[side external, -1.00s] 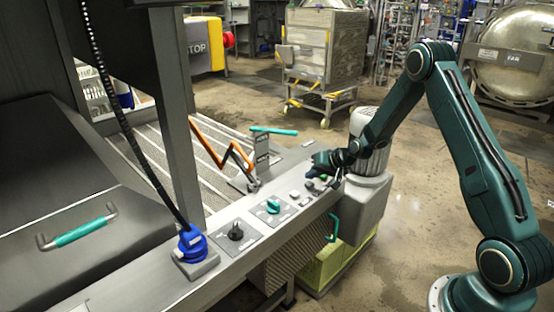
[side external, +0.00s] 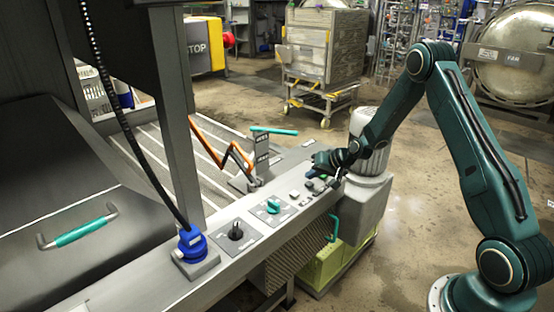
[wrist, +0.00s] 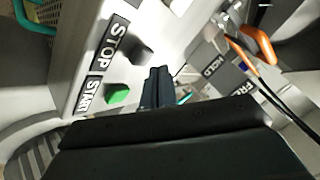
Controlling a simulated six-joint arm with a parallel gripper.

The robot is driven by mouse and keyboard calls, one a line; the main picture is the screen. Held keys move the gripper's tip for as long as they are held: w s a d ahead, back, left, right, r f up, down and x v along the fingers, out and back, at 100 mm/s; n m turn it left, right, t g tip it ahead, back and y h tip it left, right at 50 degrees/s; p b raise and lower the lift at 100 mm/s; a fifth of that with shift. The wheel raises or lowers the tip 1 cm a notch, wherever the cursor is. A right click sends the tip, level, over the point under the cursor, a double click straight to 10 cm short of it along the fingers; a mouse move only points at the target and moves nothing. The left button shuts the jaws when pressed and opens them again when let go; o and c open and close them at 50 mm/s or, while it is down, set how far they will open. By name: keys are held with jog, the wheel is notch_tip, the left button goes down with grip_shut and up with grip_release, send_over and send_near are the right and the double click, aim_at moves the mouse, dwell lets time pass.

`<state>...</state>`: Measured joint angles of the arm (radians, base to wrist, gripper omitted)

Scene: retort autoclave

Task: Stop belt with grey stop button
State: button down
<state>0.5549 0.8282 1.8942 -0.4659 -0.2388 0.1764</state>
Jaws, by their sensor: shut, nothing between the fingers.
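The grey stop button (wrist: 135,52) is a dark square knob beside the STOP label (wrist: 115,42) in the wrist view. The green start button (wrist: 118,94) is beside the START label. My gripper's closed fingertips (wrist: 157,76) are empty, just right of and below the stop button in that view. A small gap shows between them in the picture; their height above the panel is hard to tell. In the side external view my gripper (side external: 311,176) is low over the far end of the control panel (side external: 225,262), and partly hides the small buttons there.
A teal knob (side external: 272,205), a black knob (side external: 236,231) and a blue connector (side external: 192,243) line the panel. An orange lever (side external: 222,150) stands beyond it, beside the ribbed belt area (side external: 160,150). In the wrist view, a HOLD label (wrist: 208,68) lies to the right.

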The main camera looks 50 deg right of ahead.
aim_at(312, 184)
jog(key=shift+f, duration=1)
dwell(1.7)
jog(key=shift+r, duration=1)
jog(key=shift+r, duration=0.1)
jog(key=shift+r, duration=2.4)
jog(key=shift+r, duration=0.1)
